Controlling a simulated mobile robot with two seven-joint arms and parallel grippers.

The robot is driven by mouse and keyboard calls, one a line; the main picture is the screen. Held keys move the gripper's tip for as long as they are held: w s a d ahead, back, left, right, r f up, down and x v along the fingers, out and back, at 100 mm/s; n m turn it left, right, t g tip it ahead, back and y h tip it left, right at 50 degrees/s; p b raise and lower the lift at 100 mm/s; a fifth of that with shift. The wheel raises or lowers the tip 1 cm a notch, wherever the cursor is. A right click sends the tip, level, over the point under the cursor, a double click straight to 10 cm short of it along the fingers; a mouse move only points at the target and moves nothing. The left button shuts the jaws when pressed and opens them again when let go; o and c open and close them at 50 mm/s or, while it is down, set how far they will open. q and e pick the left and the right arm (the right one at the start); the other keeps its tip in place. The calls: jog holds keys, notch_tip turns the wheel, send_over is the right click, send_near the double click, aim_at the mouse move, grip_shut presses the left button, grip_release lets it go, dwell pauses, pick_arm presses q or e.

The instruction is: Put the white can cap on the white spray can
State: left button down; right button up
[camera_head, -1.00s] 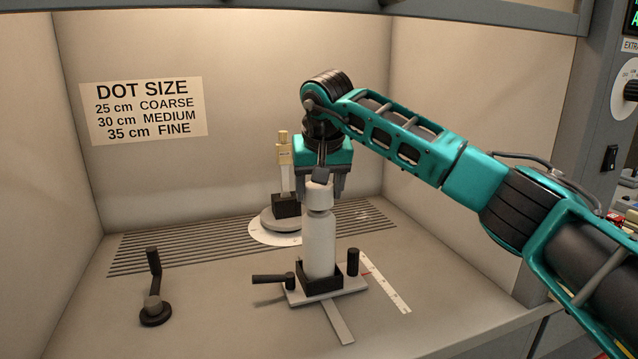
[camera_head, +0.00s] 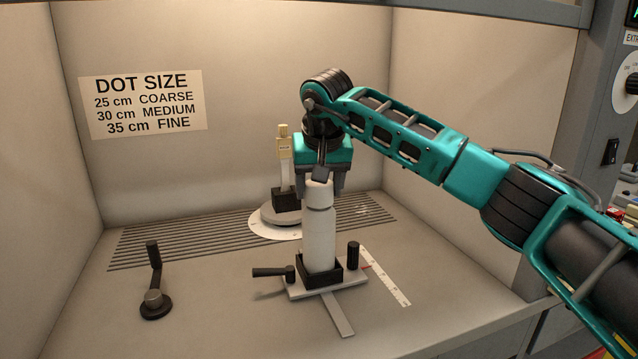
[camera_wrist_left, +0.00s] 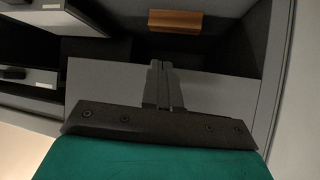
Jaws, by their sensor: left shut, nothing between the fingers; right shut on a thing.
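The white spray can (camera_head: 320,240) stands upright in a black square holder (camera_head: 336,279) on a small sliding carriage. The white can cap (camera_head: 319,194) is at the top of the can, lined up with it; a thin dark line shows between the two, and I cannot tell whether it is fully seated. My right gripper (camera_head: 320,178) comes down from above and is shut on the cap; its fingers partly hide the cap's top. My left gripper (camera_wrist_left: 165,85) shows in the left wrist view, shut and empty, away from the can.
A black handle (camera_head: 272,272) and a black knob (camera_head: 354,255) flank the holder. Behind stands a round turntable (camera_head: 270,217) bearing a lattice specimen (camera_head: 284,150). A crank (camera_head: 154,290) stands at left. A ruler strip (camera_head: 392,285) lies at right. The front left floor is clear.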

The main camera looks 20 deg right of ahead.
jog(key=shift+f, duration=0.75)
jog(key=shift+s, duration=0.1)
dwell(0.3)
jog(key=shift+f+p, duration=0.1)
jog(key=shift+p, duration=0.35)
jog(key=shift+f, duration=0.1)
jog(key=o, duration=1.2)
jog(key=shift+r, duration=0.2)
jog(key=shift+r, duration=0.1)
